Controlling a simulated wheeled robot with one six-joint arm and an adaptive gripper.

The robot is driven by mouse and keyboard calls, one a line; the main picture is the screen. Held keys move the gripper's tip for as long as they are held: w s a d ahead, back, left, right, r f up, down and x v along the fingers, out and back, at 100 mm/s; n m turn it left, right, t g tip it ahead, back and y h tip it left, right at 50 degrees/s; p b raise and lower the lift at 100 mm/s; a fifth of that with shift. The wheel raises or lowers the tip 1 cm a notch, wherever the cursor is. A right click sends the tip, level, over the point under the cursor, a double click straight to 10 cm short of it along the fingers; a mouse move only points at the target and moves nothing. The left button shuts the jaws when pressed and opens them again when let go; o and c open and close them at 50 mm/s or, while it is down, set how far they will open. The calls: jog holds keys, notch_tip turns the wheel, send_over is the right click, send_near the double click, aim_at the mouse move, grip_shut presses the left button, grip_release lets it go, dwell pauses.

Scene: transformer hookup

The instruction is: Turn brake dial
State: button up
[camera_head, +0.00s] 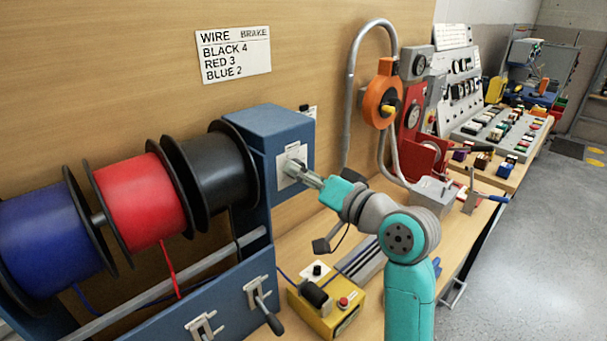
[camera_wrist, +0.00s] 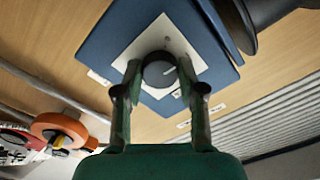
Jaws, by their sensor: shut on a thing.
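The brake dial is a dark round knob with a pale pointer line, on a white plate on the blue end box of the spool stand; it shows between my fingers in the wrist view (camera_wrist: 160,73). The blue box (camera_head: 268,125) and its white plate (camera_head: 283,178) show in the head view, where my gripper covers most of the dial. My gripper (camera_head: 303,172) reaches the plate from the right. In the wrist view its two fingers are on either side of the dial, shut on it. A wall sign reads WIRE BRAKE, BLACK 4, RED 3, BLUE 2 (camera_head: 233,55).
Black (camera_head: 220,165), red (camera_head: 145,200) and blue (camera_head: 40,235) spools stand left of the box. An orange ring device (camera_head: 377,100) and red machine (camera_head: 412,125) stand to the right.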

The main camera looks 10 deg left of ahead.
jog(key=m, duration=1.1)
jog(key=shift+m, duration=0.3)
dwell(0.4)
jog(key=o, duration=1.1)
jog(key=shift+o, duration=0.2)
jog(key=shift+r, duration=0.1)
jog(key=shift+s+d, duration=0.1)
jog(key=v, duration=1.1)
jog(key=shift+s+d, duration=0.25)
jog(key=shift+d, duration=0.05)
